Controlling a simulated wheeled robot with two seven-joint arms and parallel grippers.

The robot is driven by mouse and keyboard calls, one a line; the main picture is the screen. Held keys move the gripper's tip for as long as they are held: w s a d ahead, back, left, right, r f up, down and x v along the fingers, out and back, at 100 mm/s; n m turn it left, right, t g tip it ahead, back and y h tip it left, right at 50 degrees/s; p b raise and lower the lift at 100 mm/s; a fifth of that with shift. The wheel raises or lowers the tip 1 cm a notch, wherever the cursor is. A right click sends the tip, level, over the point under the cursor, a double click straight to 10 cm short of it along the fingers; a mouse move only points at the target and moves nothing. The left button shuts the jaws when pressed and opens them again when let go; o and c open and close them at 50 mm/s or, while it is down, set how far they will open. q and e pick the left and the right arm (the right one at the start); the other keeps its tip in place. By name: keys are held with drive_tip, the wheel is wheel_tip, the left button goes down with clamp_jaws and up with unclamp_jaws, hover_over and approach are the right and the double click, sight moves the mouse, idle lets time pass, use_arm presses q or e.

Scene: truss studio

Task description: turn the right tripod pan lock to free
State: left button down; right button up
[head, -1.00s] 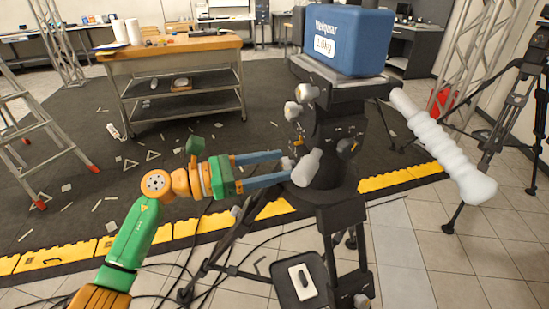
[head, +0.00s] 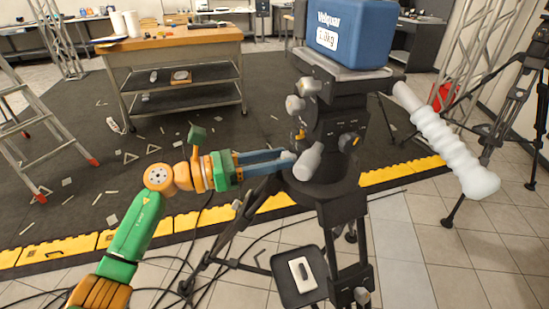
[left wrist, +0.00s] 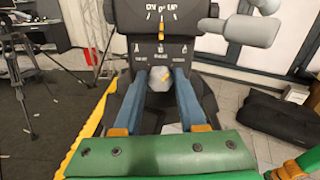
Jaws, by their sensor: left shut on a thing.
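The black tripod head (head: 335,125) stands in front of me on its tripod. My left gripper (head: 290,158) comes in from the left, and its blue fingers reach the near-left side of the head. In the left wrist view, the fingers (left wrist: 160,85) are shut on a grey knob (left wrist: 158,78) with a yellow mark, the pan lock as far as I can tell. White lettering and ticks (left wrist: 162,49) sit on the black panel above the knob; they are too small to read surely. In the head view the knob is mostly hidden by the fingers. My right gripper is out of view.
A grey cylindrical grip (head: 308,161) sticks out close beside my fingers. A blue weight box (head: 350,32) rests on top. A white ribbed handle (head: 445,140) extends right. Tripod legs, a small tray (head: 300,275) and floor cables lie below. A workbench (head: 175,45) stands behind.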

use_arm(q)
drive_tip(key=n+p, duration=0.1)
drive_tip(key=n, duration=0.3)
drive_tip(key=shift+w, duration=0.1)
drive_tip(key=n+p, duration=0.1)
drive_tip(key=n, duration=0.3)
drive_tip(key=n+p, duration=0.2)
drive_tip(key=n, duration=0.2)
drive_tip(key=shift+w+f, duration=0.1)
drive_tip(key=shift+f+n+p, duration=0.2)
drive_tip(key=shift+n+p, duration=0.7)
drive_tip(key=shift+n, duration=1.3)
drive_tip(key=shift+c, duration=2.4)
unclamp_jaws()
